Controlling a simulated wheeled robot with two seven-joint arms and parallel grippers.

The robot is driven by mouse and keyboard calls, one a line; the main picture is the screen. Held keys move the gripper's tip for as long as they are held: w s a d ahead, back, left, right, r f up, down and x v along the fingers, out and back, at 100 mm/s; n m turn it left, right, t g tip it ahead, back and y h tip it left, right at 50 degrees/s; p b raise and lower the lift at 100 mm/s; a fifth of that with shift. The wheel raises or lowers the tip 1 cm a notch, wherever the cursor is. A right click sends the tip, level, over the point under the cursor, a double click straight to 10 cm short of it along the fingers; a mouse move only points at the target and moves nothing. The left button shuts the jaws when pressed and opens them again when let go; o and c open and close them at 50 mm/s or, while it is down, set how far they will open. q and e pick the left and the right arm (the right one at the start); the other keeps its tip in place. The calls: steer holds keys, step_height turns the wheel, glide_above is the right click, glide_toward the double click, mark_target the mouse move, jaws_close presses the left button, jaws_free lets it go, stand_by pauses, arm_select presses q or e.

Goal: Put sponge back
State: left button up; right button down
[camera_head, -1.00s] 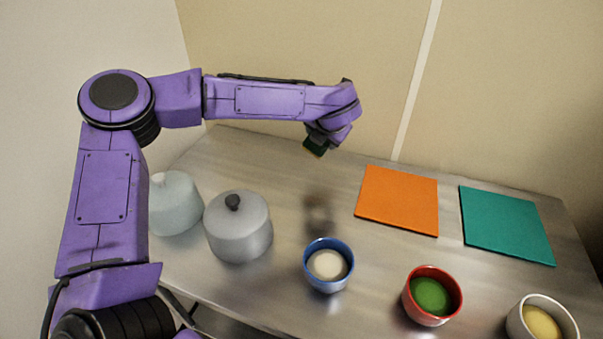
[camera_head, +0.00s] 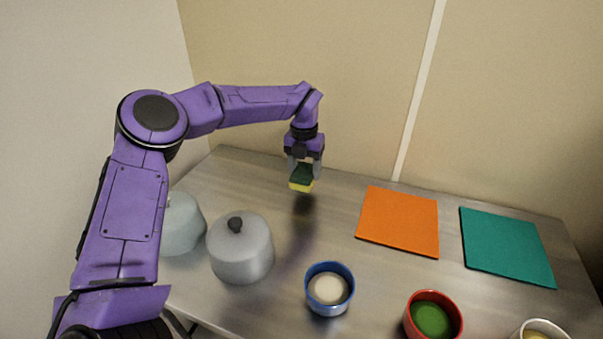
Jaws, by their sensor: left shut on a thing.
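A sponge (camera_head: 301,183), dark green on top and yellow below, is held between the fingers of my left gripper (camera_head: 302,170) in the head view. The gripper is shut on it and points down. The sponge hangs above the back part of the metal counter (camera_head: 335,215), with a dark shadow under it, apart from the surface. My right gripper is not in view.
A grey lidded pot (camera_head: 241,253) and a pale domed item (camera_head: 180,225) stand at left. A blue bowl (camera_head: 329,290), red bowl (camera_head: 433,318) and white bowl (camera_head: 541,328) line the front. Orange (camera_head: 398,221) and teal (camera_head: 507,247) mats lie at right. The back middle is clear.

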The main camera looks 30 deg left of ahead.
mark_target(302, 177)
arm_select(q)
steer(key=f, duration=0.1)
steer(key=f+p, duration=0.1)
steer(key=f, duration=0.1)
steer(key=a+f+p, duration=0.1)
steer(key=shift+w+a+f, duration=0.1)
steer(key=shift+w+f, duration=0.1)
steer(key=shift+w, duration=0.15)
steer(key=shift+f, duration=0.2)
steer(key=o, duration=0.7)
steer(key=shift+o, duration=1.1)
step_height(302, 177, up, 12)
steer(key=b, duration=0.2)
steer(key=shift+a+b, duration=0.1)
steer(key=shift+b, duration=0.2)
